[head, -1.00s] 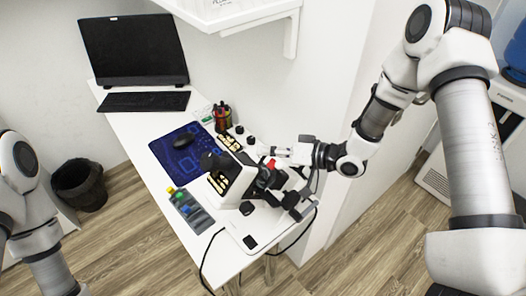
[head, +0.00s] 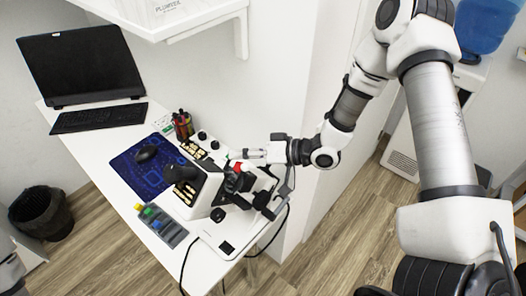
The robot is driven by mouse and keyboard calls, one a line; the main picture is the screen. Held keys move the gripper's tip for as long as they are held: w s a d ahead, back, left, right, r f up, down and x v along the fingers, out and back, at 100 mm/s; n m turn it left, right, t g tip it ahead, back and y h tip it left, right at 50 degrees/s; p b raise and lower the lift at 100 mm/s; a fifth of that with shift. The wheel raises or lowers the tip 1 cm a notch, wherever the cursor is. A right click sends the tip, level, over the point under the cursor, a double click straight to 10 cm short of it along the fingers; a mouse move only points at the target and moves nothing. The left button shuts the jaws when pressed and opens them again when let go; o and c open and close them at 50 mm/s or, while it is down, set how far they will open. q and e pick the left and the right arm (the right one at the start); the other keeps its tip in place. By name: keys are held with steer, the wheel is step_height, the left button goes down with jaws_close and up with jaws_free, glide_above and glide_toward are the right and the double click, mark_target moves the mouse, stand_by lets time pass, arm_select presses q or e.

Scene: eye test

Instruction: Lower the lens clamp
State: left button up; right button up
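The eye-test device (head: 204,190), white and black, stands at the near right end of the white desk. A small red part (head: 238,167), possibly on the lens clamp, shows at its top right; I cannot make out the clamp clearly. My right gripper (head: 246,155) reaches in from the right, level with the upper part of the device and close to the red part. Its fingers are small here and I cannot tell whether they touch anything or how far apart they are. My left gripper is out of view; only a bit of my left arm shows at the lower left edge.
The desk (head: 100,155) also holds a monitor (head: 82,66), a keyboard (head: 98,117), a mouse (head: 146,153) on a blue mat (head: 127,172), a pen holder (head: 183,126) and a grey box with coloured tops (head: 163,227). A shelf (head: 200,22) overhangs the back. A bin (head: 41,214) stands left.

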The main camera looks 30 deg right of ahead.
steer(key=v, duration=0.9)
steer(key=shift+s+d, duration=0.25)
steer(key=shift+r, duration=0.1)
